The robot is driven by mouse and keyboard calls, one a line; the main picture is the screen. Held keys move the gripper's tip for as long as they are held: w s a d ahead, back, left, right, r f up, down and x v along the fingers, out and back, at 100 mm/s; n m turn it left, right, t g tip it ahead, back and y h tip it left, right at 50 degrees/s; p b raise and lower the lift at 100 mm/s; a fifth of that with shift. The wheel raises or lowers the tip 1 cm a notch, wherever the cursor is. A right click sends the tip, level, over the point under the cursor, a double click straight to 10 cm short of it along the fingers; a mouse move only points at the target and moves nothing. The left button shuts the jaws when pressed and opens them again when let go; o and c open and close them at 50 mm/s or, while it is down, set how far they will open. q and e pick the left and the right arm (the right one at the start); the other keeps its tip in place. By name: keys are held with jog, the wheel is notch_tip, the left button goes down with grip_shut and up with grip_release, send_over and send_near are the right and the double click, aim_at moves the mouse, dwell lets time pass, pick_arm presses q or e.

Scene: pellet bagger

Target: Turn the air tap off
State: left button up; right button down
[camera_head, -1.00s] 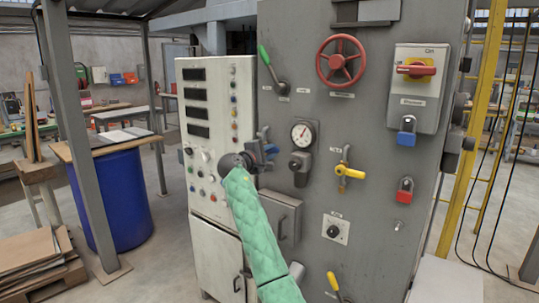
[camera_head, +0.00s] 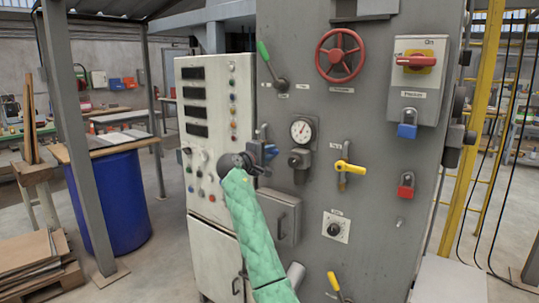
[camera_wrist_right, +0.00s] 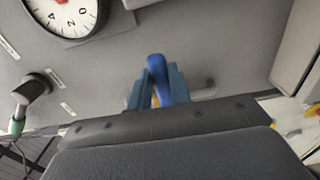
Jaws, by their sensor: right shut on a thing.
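A blue lever handle (camera_wrist_right: 157,80) sits on the grey machine panel, and I take it to be the air tap. My right gripper (camera_wrist_right: 155,88) is shut around this lever in the right wrist view, with its blue-grey fingers on either side. In the head view, my right gripper (camera_head: 262,150) is at the panel's left edge, at the end of the green-sleeved arm. A bit of blue (camera_head: 271,151) shows at its jaws there. The tap's body and any label are mostly hidden by the gripper. My left gripper is not in view.
A pressure gauge (camera_head: 301,130) and a yellow-handled tap (camera_head: 348,168) are right of the gripper. A green-knobbed lever (camera_head: 268,58) and red handwheel (camera_head: 339,55) are above. A white control cabinet (camera_head: 215,235) stands left; a grey box (camera_head: 286,218) juts out below.

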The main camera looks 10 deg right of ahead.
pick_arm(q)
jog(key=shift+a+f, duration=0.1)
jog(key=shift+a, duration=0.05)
pick_arm(e)
jog(key=c, duration=1.3)
grip_release()
jog(key=shift+w+f, duration=0.1)
jog(key=shift+w, duration=0.05)
jog(key=shift+s+a, duration=0.35)
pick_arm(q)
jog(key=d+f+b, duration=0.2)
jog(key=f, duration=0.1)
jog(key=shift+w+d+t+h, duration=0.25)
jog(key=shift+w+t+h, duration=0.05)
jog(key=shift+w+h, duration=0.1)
pick_arm(e)
jog(key=v, duration=0.7)
